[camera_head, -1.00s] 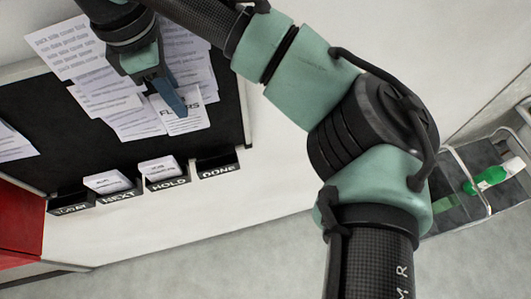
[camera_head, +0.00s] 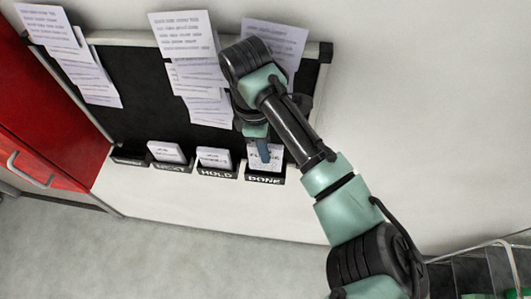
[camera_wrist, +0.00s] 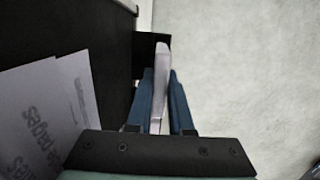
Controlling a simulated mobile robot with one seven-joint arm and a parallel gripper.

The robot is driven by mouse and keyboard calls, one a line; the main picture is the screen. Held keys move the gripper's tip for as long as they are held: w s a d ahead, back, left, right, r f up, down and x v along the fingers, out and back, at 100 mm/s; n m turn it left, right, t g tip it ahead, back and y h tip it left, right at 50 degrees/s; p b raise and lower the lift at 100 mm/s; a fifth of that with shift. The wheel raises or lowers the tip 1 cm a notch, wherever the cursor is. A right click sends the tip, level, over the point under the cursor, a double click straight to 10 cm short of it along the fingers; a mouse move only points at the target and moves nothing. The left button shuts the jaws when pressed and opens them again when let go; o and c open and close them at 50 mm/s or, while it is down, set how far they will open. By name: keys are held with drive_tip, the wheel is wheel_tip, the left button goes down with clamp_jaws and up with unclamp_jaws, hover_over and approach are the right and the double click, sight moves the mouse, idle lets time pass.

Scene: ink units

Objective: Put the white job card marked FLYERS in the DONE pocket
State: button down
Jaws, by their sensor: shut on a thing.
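My gripper (camera_head: 262,152) is shut on the white job card (camera_head: 267,162), whose lettering is mostly covered by the fingers. The card is upright at the DONE pocket (camera_head: 265,181), the rightmost black pocket under the board. Its lower edge appears to be behind the pocket's front, but how deep cannot be told. In the wrist view the card shows edge-on (camera_wrist: 162,60) between the two blue fingers (camera_wrist: 163,105). A dark part of the pocket (camera_wrist: 146,46) is beside its far end.
The HOLD pocket (camera_head: 217,173) and NEXT pocket (camera_head: 172,167) hold white cards; the leftmost pocket (camera_head: 133,157) looks empty. Printed sheets (camera_head: 185,40) hang on the black board (camera_head: 137,82). A red cabinet (camera_head: 45,115) stands left. The wall to the right is bare.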

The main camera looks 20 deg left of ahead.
drive_tip(key=shift+f+p, duration=0.65)
drive_tip(key=shift+f, duration=1.5)
drive_tip(key=shift+f, duration=0.2)
drive_tip(key=c, duration=0.8)
unclamp_jaws()
drive_tip(key=r+b, duration=0.1)
drive_tip(key=r, duration=0.3)
drive_tip(key=a+r+b, duration=0.1)
drive_tip(key=r, duration=0.3)
drive_tip(key=r+b, duration=0.1)
drive_tip(key=r, duration=0.3)
drive_tip(key=shift+s+a+r, duration=0.2)
drive_tip(key=shift+s, duration=0.05)
